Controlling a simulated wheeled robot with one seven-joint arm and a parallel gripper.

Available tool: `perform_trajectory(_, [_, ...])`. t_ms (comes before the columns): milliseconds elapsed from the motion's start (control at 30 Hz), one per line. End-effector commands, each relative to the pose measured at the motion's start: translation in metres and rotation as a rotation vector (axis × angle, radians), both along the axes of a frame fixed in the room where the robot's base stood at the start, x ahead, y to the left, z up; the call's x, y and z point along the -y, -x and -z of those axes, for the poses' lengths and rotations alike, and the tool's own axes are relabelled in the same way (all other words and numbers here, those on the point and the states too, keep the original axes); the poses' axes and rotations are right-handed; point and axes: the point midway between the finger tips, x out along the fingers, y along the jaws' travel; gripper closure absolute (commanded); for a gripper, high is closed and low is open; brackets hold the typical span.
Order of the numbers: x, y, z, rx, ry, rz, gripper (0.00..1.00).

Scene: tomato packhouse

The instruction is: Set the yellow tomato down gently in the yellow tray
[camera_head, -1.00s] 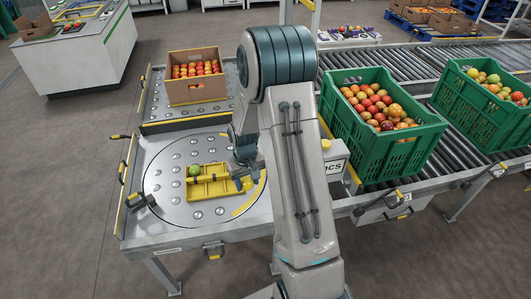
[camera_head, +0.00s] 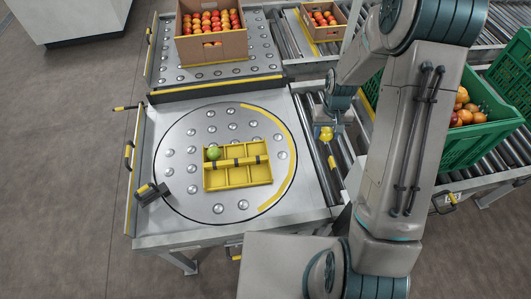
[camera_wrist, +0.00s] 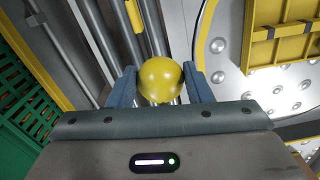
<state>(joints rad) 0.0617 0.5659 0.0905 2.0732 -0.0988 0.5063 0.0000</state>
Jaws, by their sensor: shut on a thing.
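My gripper (camera_head: 325,128) is shut on the yellow tomato (camera_head: 326,134), above the roller strip to the right of the round ball table. In the wrist view the yellow tomato (camera_wrist: 160,80) sits between the two blue-grey fingers (camera_wrist: 160,88). The yellow tray (camera_head: 237,179) lies on the round ball table, to the left of my gripper. It has several compartments and a handle bar across its middle. A green tomato (camera_head: 213,153) sits in its back left compartment. The other compartments look empty. The tray also shows in the wrist view (camera_wrist: 262,34) at the top right.
A cardboard box of red tomatoes (camera_head: 212,45) stands behind the round table (camera_head: 190,190). A smaller box (camera_head: 322,34) sits on the rollers farther right. A green crate of tomatoes (camera_head: 480,150) is at the right. A dark clamp (camera_head: 152,194) stands at the table's left edge.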

Motion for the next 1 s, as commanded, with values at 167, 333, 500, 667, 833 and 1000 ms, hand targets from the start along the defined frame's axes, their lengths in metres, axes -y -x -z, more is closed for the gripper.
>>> perform_trajectory(167, [-0.081, 0.011, 0.037, 0.000, 0.000, -0.101, 0.65])
perform_trajectory(333, [-0.146, 0.032, 0.058, 0.000, 0.001, -0.184, 0.65])
perform_trajectory(500, [-0.188, 0.052, 0.069, 0.000, 0.001, -0.241, 0.65])
perform_trajectory(667, [-0.203, 0.061, 0.072, 0.000, 0.001, -0.263, 0.65])
perform_trajectory(833, [-0.205, 0.062, 0.078, 0.000, 0.001, -0.265, 0.65])
perform_trajectory(1000, [-0.205, 0.062, 0.092, -0.001, 0.001, -0.265, 0.65])
